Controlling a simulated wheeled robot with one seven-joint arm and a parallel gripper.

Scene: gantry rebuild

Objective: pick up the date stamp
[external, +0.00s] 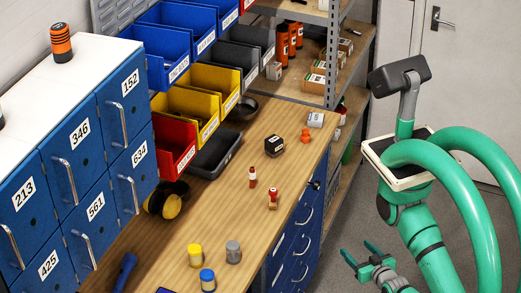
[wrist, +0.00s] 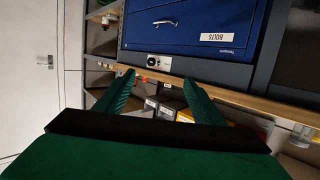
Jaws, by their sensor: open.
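A small red-topped item with a pale lower part (external: 272,198), which may be the date stamp, stands near the front edge of the wooden workbench (external: 222,222). It is too small to name surely.
A black labelled block (external: 274,146), orange pieces (external: 305,135) and a white box (external: 316,119) stand farther back. Yellow (external: 195,255), grey (external: 233,251) and blue (external: 207,279) containers stand nearer. Blue drawers (external: 296,240) front the bench. Bare wood surrounds the red-topped item.

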